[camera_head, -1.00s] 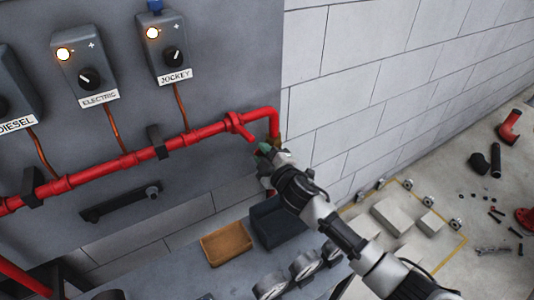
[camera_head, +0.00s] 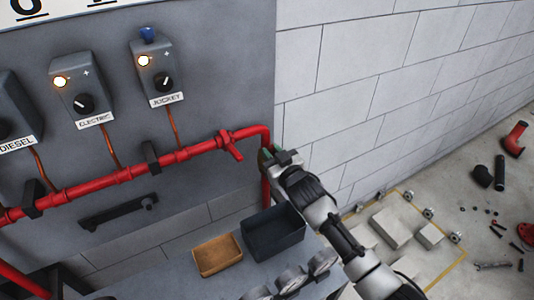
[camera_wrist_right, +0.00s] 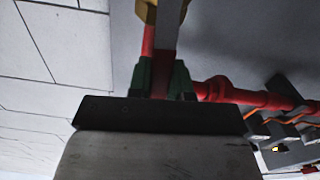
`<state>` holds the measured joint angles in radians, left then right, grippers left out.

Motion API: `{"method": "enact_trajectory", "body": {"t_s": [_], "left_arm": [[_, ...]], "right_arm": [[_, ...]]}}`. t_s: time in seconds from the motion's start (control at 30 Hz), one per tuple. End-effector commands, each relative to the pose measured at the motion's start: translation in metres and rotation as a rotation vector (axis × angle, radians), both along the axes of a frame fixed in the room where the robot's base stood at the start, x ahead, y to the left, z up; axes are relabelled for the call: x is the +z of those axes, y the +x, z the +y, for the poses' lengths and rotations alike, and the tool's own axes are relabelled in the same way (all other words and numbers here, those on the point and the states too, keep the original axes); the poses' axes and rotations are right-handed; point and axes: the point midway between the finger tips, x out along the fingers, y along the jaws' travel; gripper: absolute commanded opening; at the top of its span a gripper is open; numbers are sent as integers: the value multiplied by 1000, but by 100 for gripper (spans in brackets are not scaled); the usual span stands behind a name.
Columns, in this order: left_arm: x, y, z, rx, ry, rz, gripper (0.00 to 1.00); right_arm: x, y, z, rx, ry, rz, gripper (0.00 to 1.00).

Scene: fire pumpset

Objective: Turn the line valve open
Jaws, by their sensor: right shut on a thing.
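The red pipe (camera_head: 120,174) runs along the grey panel and bends down at its right end. My right gripper (camera_head: 268,155) is at the front of that downward run. A yellow part (camera_wrist_right: 146,10), likely of the valve, shows at the top there, beside the red pipe. The valve body is hidden behind my gripper in the head view. My left gripper is not in view.
A red pipe branch (camera_head: 231,146) sticks out left of my gripper. Below are a dark bin (camera_head: 285,247), a brown tray (camera_head: 232,257) and gauges (camera_head: 291,279). Control boxes (camera_head: 158,72) hang on the panel. A block wall (camera_head: 400,80) stands close at right.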

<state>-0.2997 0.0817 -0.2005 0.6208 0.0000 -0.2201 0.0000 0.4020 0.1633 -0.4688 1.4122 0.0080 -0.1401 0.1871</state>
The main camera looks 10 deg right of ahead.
Motion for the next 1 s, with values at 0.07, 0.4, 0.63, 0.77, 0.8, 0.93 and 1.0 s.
{"method": "enact_trajectory", "body": {"t_s": [0.07, 0.4, 0.63, 0.77, 0.8, 0.93, 1.0], "left_arm": [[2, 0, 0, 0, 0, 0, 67], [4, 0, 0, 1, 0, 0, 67], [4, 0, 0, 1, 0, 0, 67], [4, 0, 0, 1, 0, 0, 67], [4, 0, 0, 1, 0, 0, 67], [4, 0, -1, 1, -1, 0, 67], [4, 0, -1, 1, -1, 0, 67]], "right_arm": [[-1, 1, -4, -2, 35, 20, 0], [-1, 4, -10, -1, 118, 53, 0], [-2, 4, -10, -2, 127, 59, 0], [-2, 4, -10, -1, 128, 59, 0], [-2, 4, -10, -1, 128, 59, 0], [-2, 4, -10, -1, 128, 59, 34], [-1, 4, -10, 0, 128, 58, 44]]}}
